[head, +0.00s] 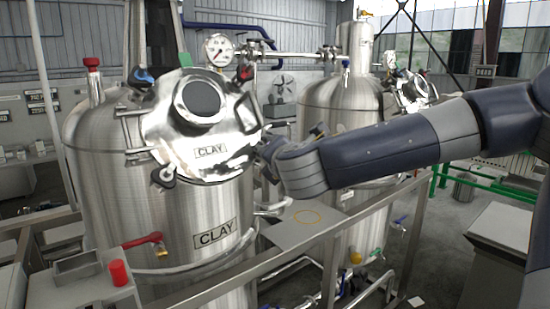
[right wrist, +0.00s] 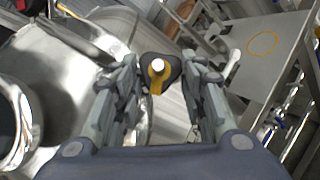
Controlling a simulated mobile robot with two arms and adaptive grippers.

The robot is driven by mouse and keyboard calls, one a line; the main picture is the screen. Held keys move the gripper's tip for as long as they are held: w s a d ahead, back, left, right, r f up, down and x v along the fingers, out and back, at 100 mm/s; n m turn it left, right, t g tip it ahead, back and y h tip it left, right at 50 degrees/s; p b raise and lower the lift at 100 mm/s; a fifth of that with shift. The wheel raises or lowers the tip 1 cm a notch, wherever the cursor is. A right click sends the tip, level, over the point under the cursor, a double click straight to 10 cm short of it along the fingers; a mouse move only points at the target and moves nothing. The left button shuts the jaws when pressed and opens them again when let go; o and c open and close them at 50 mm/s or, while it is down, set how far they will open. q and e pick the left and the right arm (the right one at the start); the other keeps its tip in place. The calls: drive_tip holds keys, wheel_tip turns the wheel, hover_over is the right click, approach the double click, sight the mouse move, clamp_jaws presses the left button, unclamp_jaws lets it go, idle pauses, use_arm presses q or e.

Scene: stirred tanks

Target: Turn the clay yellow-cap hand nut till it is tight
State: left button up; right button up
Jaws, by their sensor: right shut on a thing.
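The steel tank marked CLAY (head: 190,215) stands at the left in the head view. Its round, shiny lid (head: 165,135) carries a CLAY label and lies tilted on the tank's upper front. My right gripper (head: 268,152) is at the lid's right edge. In the right wrist view, the yellow-cap hand nut (right wrist: 158,74), a dark knob with a yellow piece and a whitish centre, sits between the fingers of my right gripper (right wrist: 160,68), which is shut on it. In the head view my gripper hides this nut. My left gripper is not in view.
Around the lid are a blue-cap nut (head: 142,76), a red-cap nut (head: 245,73) and a white-cap nut (head: 166,175). A second steel tank (head: 325,110) stands behind my right arm. A metal rail (head: 330,235) runs in front. A pressure gauge (head: 218,48) stands above the lid.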

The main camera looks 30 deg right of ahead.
drive_tip(key=m+g+p, duration=0.1)
drive_tip(key=m+p, duration=0.1)
drive_tip(key=m, duration=0.1)
drive_tip(key=r+m+g+p, duration=0.1)
drive_tip(key=m+g+p, duration=0.1)
drive_tip(key=m, duration=0.1)
drive_tip(key=m+g+p, duration=0.2)
drive_tip(key=m, duration=0.2)
drive_tip(key=shift+w+a+r, duration=0.1)
drive_tip(key=shift+w+r, duration=0.1)
drive_tip(key=shift+w, duration=0.15)
drive_tip(key=shift+m+g+p, duration=0.3)
drive_tip(key=shift+m+p, duration=0.1)
drive_tip(key=shift+p, duration=0.05)
drive_tip(key=shift+f, duration=0.1)
drive_tip(key=o, duration=1.1)
